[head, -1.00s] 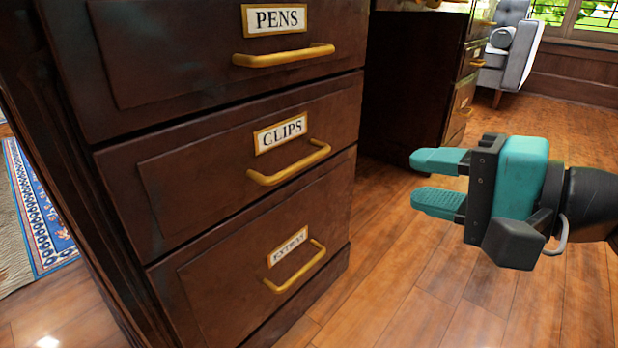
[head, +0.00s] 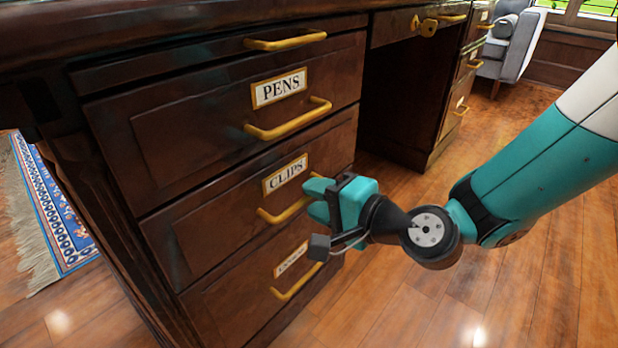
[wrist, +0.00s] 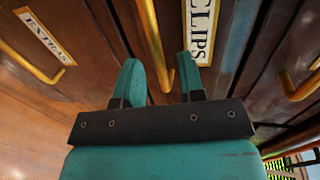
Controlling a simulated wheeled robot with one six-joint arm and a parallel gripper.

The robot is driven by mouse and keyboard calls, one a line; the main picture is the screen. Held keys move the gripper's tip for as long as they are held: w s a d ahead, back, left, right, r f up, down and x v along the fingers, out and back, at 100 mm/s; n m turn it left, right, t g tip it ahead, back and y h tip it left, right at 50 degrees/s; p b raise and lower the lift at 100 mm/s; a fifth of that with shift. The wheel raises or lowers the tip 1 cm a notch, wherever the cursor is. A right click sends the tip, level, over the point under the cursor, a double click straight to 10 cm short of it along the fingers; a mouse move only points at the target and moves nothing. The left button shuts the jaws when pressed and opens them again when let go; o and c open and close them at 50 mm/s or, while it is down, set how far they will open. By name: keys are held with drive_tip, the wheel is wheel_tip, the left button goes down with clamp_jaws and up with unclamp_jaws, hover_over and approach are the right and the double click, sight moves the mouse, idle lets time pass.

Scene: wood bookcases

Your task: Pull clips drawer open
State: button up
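The clips drawer (head: 212,228) is the dark wood drawer in the middle of the desk's left pedestal, and it looks flush with its neighbours. Its brass handle (head: 276,214) sits below the CLIPS label (head: 286,174). My gripper (head: 314,199) is at the right end of this handle, partly covering it. In the wrist view my teal fingers (wrist: 160,78) are apart, with the clips handle (wrist: 155,45) between them, closer to the left finger. I cannot tell whether either finger touches it. The CLIPS label (wrist: 201,28) shows beyond the right finger.
The pens drawer (head: 200,132) is above and the extras drawer (head: 226,300) below, each with a brass handle. The second pedestal (head: 410,110) stands at the back right. A patterned rug (head: 52,215) lies at left. The wood floor (head: 400,310) in front is clear.

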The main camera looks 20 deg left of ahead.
drive_tip(key=shift+p+x, duration=0.3)
drive_tip(key=shift+x, duration=0.85)
clamp_jaws()
drive_tip(key=shift+d, duration=0.1)
